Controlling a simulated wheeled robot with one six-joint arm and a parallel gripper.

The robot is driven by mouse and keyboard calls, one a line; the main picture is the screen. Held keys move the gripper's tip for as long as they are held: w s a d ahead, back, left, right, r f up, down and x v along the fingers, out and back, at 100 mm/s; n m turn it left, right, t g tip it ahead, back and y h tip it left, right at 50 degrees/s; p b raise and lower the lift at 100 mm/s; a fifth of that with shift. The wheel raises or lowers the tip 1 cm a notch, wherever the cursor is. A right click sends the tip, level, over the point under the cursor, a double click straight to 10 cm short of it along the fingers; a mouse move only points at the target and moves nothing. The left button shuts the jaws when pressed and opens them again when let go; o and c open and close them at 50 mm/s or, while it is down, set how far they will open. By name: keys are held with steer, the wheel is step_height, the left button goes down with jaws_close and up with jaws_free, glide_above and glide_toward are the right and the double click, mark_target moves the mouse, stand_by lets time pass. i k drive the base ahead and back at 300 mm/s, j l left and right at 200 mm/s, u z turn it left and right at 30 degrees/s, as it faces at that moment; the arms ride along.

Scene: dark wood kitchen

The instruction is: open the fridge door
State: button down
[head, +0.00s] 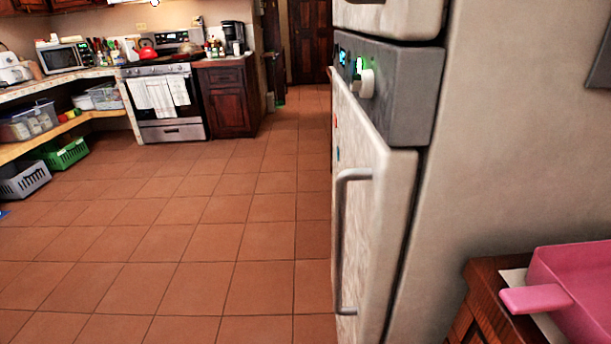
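The fridge (500,120) stands at the right, seen from its side at close range. Its lower door (375,190) faces left and looks shut, with a thin dark seam between it and the body. A grey vertical bar handle (341,240) is fixed to the door front. A grey control panel (395,90) with a round knob sits above this door. Part of an upper door (390,15) shows at the top edge. My gripper is not in view, and nothing is seen touching the handle.
Tiled floor (190,240) is open in front of the fridge. A small wooden cabinet (485,310) with a pink pan (575,290) stands at the lower right. A stove (165,100), a dark cabinet (228,98) and shelves with baskets (62,152) line the far left.

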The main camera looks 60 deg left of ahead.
mark_target(376, 185)
steer(key=l+u, duration=0.15)
steer(key=u, duration=0.25)
steer(key=k+l+u, duration=0.1)
steer(key=u, duration=0.25)
steer(key=l+u, duration=0.15)
steer(key=u, duration=0.25)
steer(key=k+l+u, duration=0.1)
steer(key=u, duration=0.25)
steer(key=k+l, duration=0.1)
